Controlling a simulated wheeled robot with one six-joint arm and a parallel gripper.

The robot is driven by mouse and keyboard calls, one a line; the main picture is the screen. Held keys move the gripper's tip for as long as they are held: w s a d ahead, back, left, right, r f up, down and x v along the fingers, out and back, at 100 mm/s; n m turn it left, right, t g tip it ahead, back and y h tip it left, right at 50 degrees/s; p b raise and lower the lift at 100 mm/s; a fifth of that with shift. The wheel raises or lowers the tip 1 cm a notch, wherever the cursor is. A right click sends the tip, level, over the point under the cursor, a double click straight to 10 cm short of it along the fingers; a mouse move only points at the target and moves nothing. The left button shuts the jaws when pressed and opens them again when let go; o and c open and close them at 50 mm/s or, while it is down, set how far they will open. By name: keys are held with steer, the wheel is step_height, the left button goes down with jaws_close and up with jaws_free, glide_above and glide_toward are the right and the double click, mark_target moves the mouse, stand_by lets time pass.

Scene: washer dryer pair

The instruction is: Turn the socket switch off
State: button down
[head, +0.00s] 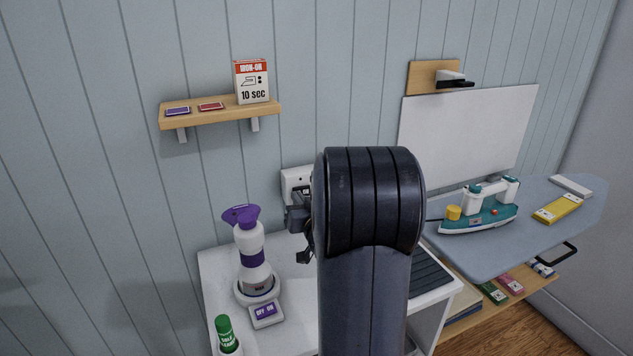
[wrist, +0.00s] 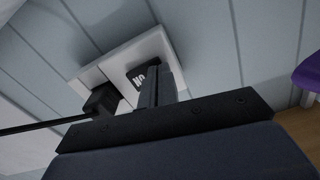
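The white wall socket (head: 297,184) is on the panelled wall left of my arm in the head view, which hides its right part. In the wrist view its plate (wrist: 152,46) is tilted and close. The dark switch (wrist: 139,78) shows white letters that look like an upside-down "ON". My gripper (wrist: 162,82) looks shut, its fingers together and empty, just in front of the plate beside the switch. I cannot tell whether they touch it. In the head view my gripper (head: 298,222) is just below the socket.
A black plug (wrist: 103,100) with a cable sits in the socket. A white and purple appliance (head: 251,255) and a green-capped bottle (head: 226,335) stand on the white top (head: 220,268). A wooden shelf (head: 220,115) is above. An iron (head: 478,215) rests on the ironing board (head: 480,258) at right.

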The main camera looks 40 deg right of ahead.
steer(key=shift+r, duration=0.35)
steer(key=shift+f+b+v, duration=0.15)
steer(key=shift+b+v, duration=0.05)
steer(key=shift+v, duration=0.95)
steer(key=shift+f+b+v, duration=0.15)
steer(key=shift+b+v, duration=0.05)
steer(key=shift+v, duration=0.95)
steer(key=v, duration=1)
steer(key=shift+s+b, duration=0.35)
steer(key=shift+s, duration=0.05)
steer(key=p+x, duration=0.1)
steer(key=x, duration=1.2)
steer(key=shift+s+a, duration=0.1)
